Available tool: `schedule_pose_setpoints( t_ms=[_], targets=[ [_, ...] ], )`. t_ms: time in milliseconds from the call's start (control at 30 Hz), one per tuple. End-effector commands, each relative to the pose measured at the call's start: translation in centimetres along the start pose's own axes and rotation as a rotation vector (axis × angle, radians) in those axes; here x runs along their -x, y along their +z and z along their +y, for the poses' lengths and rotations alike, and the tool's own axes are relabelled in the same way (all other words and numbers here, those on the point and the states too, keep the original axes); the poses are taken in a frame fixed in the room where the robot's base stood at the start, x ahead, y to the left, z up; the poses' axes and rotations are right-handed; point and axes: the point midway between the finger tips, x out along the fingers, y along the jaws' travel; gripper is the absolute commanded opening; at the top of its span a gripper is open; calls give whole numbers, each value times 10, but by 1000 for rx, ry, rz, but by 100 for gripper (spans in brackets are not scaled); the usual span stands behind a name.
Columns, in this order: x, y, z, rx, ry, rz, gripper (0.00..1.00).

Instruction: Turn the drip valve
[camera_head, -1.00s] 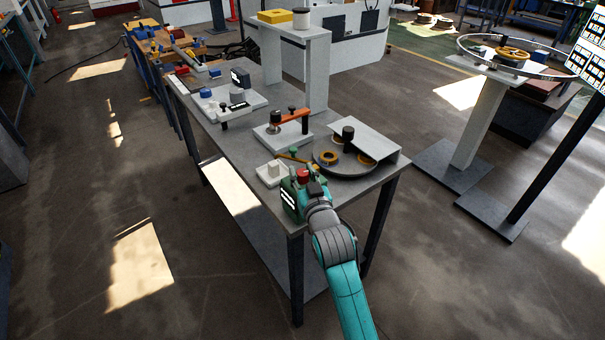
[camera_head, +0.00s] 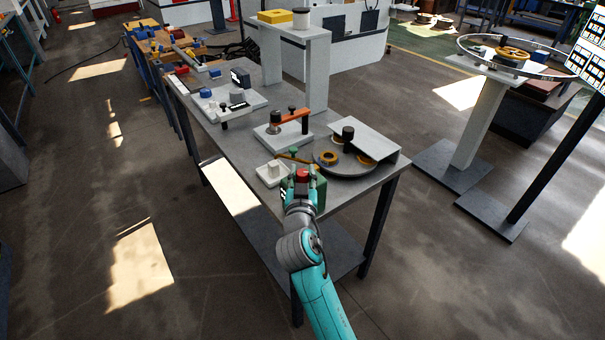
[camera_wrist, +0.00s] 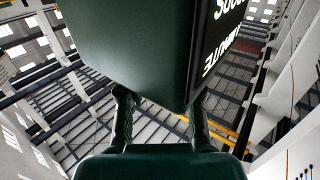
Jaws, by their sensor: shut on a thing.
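My gripper (camera_head: 303,186) is at the near edge of the grey bench. It is shut on a dark green box with white lettering (camera_wrist: 135,50), which sits between the two fingers in the wrist view. In the head view, parts of the green box (camera_head: 320,193) show beside my gripper, with a red part on top (camera_head: 302,174). I cannot tell which part is the drip valve. Much of the box is hidden behind my gripper.
Close by on the bench (camera_head: 345,200) are a white block (camera_head: 270,171), a fixture with an orange arm (camera_head: 290,120) and a dark round plate (camera_head: 345,170) with yellow rings. A white plate (camera_head: 365,138) stands over part of it. Open floor lies left of the bench.

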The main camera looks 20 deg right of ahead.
Motion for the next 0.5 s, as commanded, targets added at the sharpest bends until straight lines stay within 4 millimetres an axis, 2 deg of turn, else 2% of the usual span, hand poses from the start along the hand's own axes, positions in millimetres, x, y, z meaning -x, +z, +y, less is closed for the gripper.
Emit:
schedule_pose_setpoints(
  t_ms=[400, 433, 500],
  targets=[
    [0, 2, 0, 1, 2, -3, 0],
    [0, 2, 0, 1, 2, -3, 42],
    [0, 1, 0, 1, 2, -3, 59]
  ],
)
